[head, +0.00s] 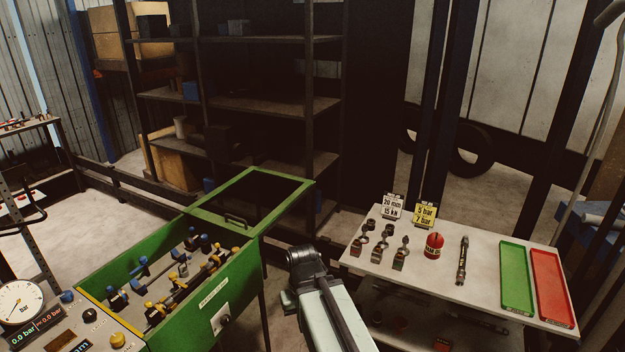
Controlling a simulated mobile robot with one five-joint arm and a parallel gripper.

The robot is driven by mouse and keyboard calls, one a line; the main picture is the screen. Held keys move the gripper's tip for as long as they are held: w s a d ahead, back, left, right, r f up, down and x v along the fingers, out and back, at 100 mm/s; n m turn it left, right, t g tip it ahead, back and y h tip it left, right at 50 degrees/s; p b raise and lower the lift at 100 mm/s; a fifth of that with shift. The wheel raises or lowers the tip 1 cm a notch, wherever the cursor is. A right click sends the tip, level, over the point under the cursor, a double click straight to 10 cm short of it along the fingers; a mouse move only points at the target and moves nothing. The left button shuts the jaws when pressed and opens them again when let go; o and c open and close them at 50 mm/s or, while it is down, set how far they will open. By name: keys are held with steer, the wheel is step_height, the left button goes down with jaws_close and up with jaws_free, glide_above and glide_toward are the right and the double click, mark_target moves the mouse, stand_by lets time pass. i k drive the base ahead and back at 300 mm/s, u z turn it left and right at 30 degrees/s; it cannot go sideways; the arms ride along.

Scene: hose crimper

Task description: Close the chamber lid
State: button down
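The green chamber (218,298) stands at the lower left in the head view. Its top is open, and several blue and yellow fittings on bars (165,280) show inside. The lid appears to be the green frame (282,177) with a dark see-through panel, standing open beyond the chamber's far right side. A dark handle (236,220) sits on the lid's lower left part. My arm reaches up from the bottom middle, right of the chamber and apart from the lid. Its dark joint shows, but my gripper's fingers do not.
A white table (465,295) at right holds several small tools, a red can (434,246), a green tray (516,310) and a red tray (566,320). A gauge panel (75,325) adjoins the chamber at left. Dark shelves (260,104) stand behind.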

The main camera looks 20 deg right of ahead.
mark_target(193, 210)
steer(key=z, duration=1.1)
steer(key=i, duration=1.75)
steer(key=u, duration=3.1)
steer(key=i, duration=1)
